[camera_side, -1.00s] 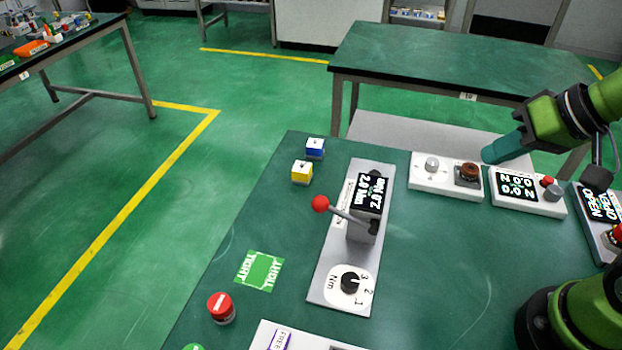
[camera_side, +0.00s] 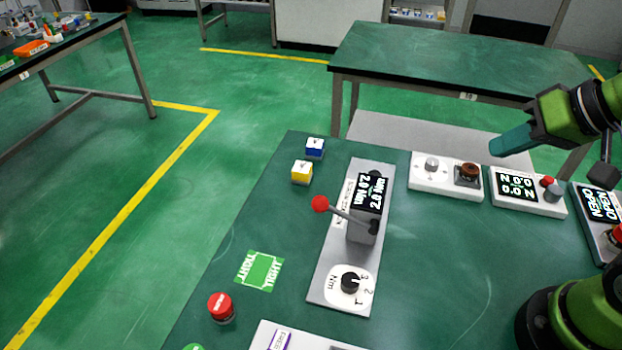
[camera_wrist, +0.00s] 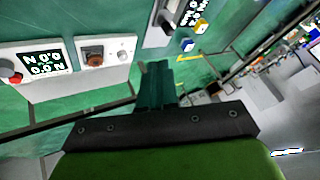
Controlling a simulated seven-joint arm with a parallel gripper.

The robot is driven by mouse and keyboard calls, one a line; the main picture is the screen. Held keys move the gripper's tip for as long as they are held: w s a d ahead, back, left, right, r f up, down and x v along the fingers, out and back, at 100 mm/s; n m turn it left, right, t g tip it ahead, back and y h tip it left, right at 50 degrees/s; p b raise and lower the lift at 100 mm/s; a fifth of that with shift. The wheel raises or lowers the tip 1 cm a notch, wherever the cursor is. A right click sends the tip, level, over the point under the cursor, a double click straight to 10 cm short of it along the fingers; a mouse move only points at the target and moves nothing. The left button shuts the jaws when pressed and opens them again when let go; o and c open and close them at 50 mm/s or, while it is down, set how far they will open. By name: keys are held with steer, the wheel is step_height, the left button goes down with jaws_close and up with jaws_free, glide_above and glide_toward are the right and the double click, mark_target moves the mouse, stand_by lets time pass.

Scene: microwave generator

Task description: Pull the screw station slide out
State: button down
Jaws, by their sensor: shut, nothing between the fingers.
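No slide can be clearly made out in these views. A grey station (camera_side: 325,283) on the table carries a "2.0 Nm" display (camera_side: 369,193), a lever with a red ball knob (camera_side: 320,204) and a black Nm dial (camera_side: 350,282). Its end with the display also shows at the top of the wrist view (camera_wrist: 160,30). My gripper (camera_side: 495,148) is above the table's back edge, to the right of this station and apart from it. Its teal fingers (camera_wrist: 156,68) are together and empty. A white panel with a "FREE" label (camera_side: 283,340) is cut off at the bottom.
A white box with a brown knob (camera_side: 468,172), a display box (camera_side: 517,184) and an "OPEN" panel (camera_side: 602,203) stand along the right back. Yellow (camera_side: 302,172) and blue (camera_side: 315,148) cubes, a red cylinder (camera_side: 221,307) and a green "TIGHT" mark (camera_side: 260,271) are left.

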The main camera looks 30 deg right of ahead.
steer(key=c, duration=1.8)
jaws_free()
steer(key=shift+o, duration=1)
steer(key=shift+a+f, duration=0.1)
steer(key=o, duration=0.7)
steer(key=shift+n+g, duration=0.3)
steer(key=shift+g, duration=0.6)
steer(key=w, duration=0.1)
steer(key=w+f, duration=0.1)
steer(key=w+a, duration=0.1)
steer(key=shift+w+a+f, duration=0.1)
steer(key=shift+w+f, duration=0.1)
steer(key=shift+w, duration=0.1)
steer(key=shift+o, duration=0.5)
steer(key=w+a+f+g, duration=0.2)
steer(key=w, duration=0.5)
steer(key=w+a+f+g+h, duration=0.1)
steer(key=w+a+f+g, duration=0.1)
steer(key=w, duration=0.6)
steer(key=shift+g, duration=0.3)
steer(key=shift+g+h, duration=0.4)
steer(key=shift+h, duration=0.1)
steer(key=f, duration=0.5)
steer(key=w+f, duration=0.1)
steer(key=f, duration=0.4)
steer(key=w+f, duration=0.1)
steer(key=f, duration=0.4)
steer(key=shift+w+a+f, duration=0.1)
steer(key=shift+w+f, duration=0.15)
steer(key=shift+f, duration=0.05)
